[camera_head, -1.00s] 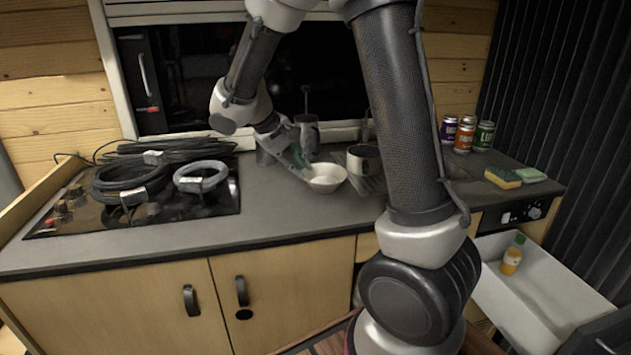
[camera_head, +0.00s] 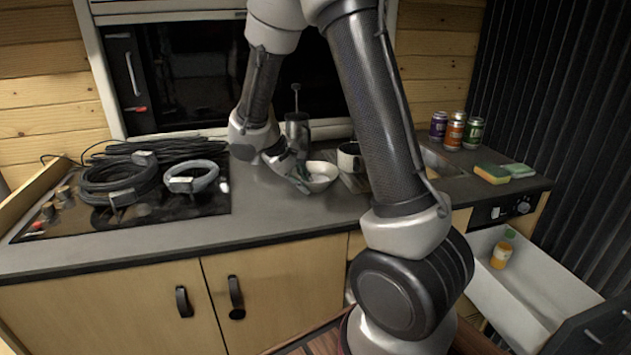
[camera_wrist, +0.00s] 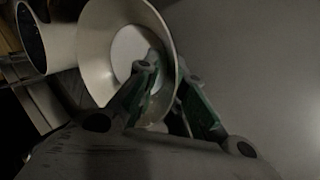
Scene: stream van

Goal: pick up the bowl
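The white bowl (camera_head: 322,174) stands on the grey counter, beside a dark mug. In the wrist view, the bowl (camera_wrist: 98,48) fills the upper middle, its inside facing the camera. My gripper (camera_head: 301,181) is low at the bowl's left side in the head view. In the wrist view, my gripper (camera_wrist: 166,72) has one finger over the inside of the bowl and the other outside the rim. The bowl's wall lies between the parted fingers; firm contact is not clear. My gripper hides part of the bowl's near side.
The mug (camera_head: 349,158) stands close right of the bowl, and a grey press-like pot (camera_head: 297,132) stands behind. Coiled cables (camera_head: 118,182) lie on the hob at left. Cans (camera_head: 455,133) and sponges (camera_head: 492,173) are at right. An open drawer (camera_head: 535,290) holds a bottle (camera_head: 501,256).

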